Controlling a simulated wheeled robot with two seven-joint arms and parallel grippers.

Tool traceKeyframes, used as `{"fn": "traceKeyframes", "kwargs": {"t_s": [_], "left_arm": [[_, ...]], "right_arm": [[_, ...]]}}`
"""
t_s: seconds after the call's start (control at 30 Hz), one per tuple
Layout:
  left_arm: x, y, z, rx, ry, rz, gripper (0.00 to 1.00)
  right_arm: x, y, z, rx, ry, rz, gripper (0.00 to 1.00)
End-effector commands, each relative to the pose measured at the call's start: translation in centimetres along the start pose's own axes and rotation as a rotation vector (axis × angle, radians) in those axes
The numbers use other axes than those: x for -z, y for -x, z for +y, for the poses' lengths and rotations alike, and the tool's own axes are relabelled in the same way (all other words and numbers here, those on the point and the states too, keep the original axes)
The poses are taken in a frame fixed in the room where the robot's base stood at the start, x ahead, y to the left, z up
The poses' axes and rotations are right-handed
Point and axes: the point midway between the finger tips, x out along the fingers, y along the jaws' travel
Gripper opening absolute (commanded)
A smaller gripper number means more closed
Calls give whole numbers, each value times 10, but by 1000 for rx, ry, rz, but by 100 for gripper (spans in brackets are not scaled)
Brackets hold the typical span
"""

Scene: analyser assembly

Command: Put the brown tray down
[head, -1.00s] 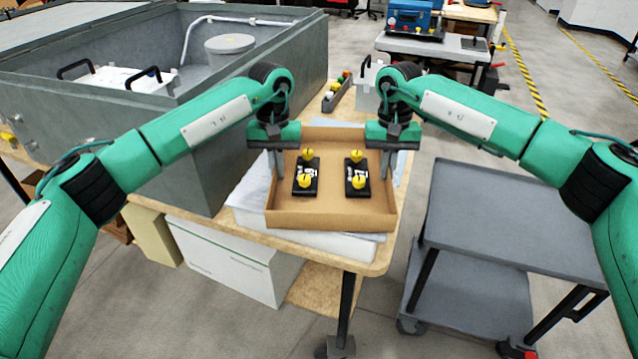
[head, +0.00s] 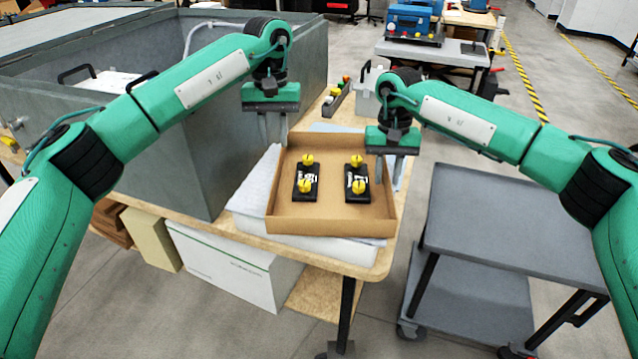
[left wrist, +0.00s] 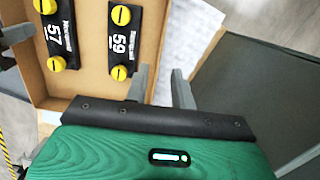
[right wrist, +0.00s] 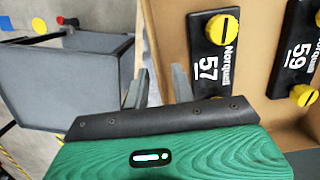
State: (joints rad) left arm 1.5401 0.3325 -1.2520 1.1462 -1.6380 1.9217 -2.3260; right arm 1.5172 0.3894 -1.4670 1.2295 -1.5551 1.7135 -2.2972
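The brown tray (head: 330,222) rests on white wrapped material on the wooden table. It holds two black modules with yellow knobs, one marked 59 (head: 305,180) and one marked 57 (head: 357,182). My right gripper (head: 390,178) is open at the tray's right wall. In the right wrist view (right wrist: 159,88) its fingers are apart, with the wall edge between them; contact cannot be told.
A large grey tank (head: 180,150) stands close on the left. A grey cart (head: 510,215) with a clear top stands to the right. A small bin of coloured parts (head: 337,98) and a white container (head: 368,90) are behind the tray.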

Motion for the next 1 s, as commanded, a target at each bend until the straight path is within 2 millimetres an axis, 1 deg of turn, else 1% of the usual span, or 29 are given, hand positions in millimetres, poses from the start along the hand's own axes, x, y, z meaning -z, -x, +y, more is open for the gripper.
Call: {"fn": "traceKeyframes", "kwargs": {"t_s": [0.03,0.13,0.27,0.37,0.47,0.7,0.8,0.9,1.0], "left_arm": [[0,9,0,1,1,2,25],[0,20,0,1,1,1,25],[0,26,0,0,1,0,25],[0,28,0,0,1,-1,25],[0,27,0,0,1,-1,25],[0,27,0,0,1,0,25],[0,27,0,0,1,0,25],[0,27,0,0,1,0,25],[0,27,0,0,1,0,25]], "right_arm": [[0,0,0,0,0,0,25],[0,0,0,0,0,0,25],[0,2,0,0,0,1,25],[0,12,0,1,0,2,25],[1,30,0,1,0,4,25],[1,82,-1,1,-1,4,25],[1,99,0,1,-1,2,25],[0,110,0,0,0,0,25],[0,118,0,0,0,0,25]]}}
